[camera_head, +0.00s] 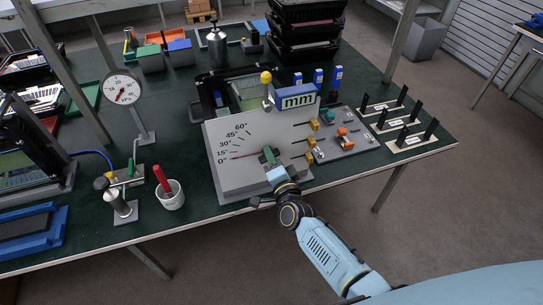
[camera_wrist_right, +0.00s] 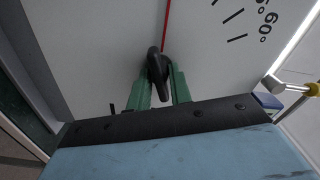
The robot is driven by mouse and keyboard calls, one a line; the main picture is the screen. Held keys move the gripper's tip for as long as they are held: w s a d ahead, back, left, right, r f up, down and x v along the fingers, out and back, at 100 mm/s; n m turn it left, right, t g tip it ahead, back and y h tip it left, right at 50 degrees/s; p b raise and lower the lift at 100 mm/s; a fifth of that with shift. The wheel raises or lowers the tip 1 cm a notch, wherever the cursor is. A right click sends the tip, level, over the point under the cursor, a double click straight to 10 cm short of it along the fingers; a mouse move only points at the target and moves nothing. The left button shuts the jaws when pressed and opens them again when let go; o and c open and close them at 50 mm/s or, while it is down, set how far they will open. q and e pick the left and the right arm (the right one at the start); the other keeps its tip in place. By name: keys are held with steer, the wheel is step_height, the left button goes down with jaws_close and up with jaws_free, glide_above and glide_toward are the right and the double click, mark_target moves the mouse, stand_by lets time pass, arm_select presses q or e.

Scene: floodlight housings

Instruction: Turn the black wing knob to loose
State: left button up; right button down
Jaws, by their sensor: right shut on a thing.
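The black wing knob (camera_wrist_right: 157,66) sits on the face of a light grey panel (camera_head: 230,135) that carries a printed angle scale. The knob is at the base of a red pointer line (camera_head: 245,155), which lies near the 15° mark in the head view. My right gripper (camera_wrist_right: 160,85) has its green fingers shut on the knob, one on each side. In the head view my right gripper (camera_head: 269,156) is at the panel's lower right, and its fingers largely hide the knob. My left gripper is not in either view.
A yellow-topped post (camera_head: 267,90) and a blue "mm" block (camera_head: 295,97) stand behind the panel. A plate with yellow and orange parts (camera_head: 343,142) lies close on the right. A white cup with a red handle (camera_head: 170,195) and a dial gauge (camera_head: 122,88) stand left.

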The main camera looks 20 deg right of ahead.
steer(key=shift+n, duration=0.4)
steer(key=c, duration=1.3)
jaws_free()
steer(key=shift+o, duration=0.2)
steer(key=s, duration=1.3)
steer(key=shift+s+d, duration=0.2)
steer(key=shift+d, duration=0.05)
